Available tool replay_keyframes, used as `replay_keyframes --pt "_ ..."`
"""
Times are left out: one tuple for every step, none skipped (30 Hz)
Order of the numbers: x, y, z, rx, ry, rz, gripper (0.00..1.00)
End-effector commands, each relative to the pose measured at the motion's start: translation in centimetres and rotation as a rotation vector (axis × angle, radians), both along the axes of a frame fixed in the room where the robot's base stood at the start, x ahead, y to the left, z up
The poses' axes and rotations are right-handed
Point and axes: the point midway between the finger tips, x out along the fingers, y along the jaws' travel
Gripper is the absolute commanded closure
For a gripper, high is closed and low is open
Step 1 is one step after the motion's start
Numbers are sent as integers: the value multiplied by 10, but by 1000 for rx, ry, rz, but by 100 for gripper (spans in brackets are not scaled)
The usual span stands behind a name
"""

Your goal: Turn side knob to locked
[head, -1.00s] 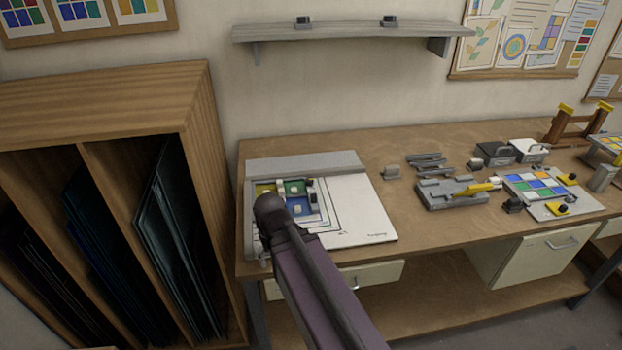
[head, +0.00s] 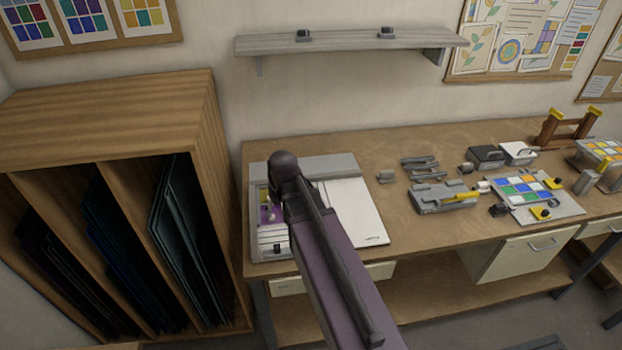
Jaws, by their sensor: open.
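My arm reaches up over the bench from the bottom, and its dark rounded joint covers part of the white board at the left. My gripper cannot be made out. Which part is the side knob is not clear. A grey fixture (head: 432,206) with a yellow lever (head: 462,196) lies mid-bench.
The white board (head: 352,215) in a grey frame holds purple and yellow pieces at its left. A wooden rack (head: 150,115) with dark sheets stands left of the bench. A shelf (head: 350,42) is on the wall. The bench front right of the board is clear.

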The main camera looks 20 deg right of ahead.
Motion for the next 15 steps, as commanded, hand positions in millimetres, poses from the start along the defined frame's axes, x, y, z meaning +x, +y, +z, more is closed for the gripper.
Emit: replay_keyframes --pt "14 -12 2 7 -11 15 20" --pt "20 -19 2 11 -19 29 20" --pt "28 -27 3 17 -31 48 20" --pt "34 -35 3 21 -40 62 20" --pt "40 -42 3 25 -50 78 20" --pt "48 -54 4 31 -64 99 20" --pt "55 -63 4 34 -74 115 20" --pt "61 -72 5 38 -87 133 20" --pt "71 -86 5 42 -105 156 20" --pt "77 -97 6 44 -119 172 20" --pt "83 -107 7 46 -132 190 20" --pt "90 -121 7 47 -150 213 20" --pt "96 -131 8 47 -164 230 20" --pt "100 -141 9 47 -177 244 20" --pt "106 -153 10 46 -193 263 20"
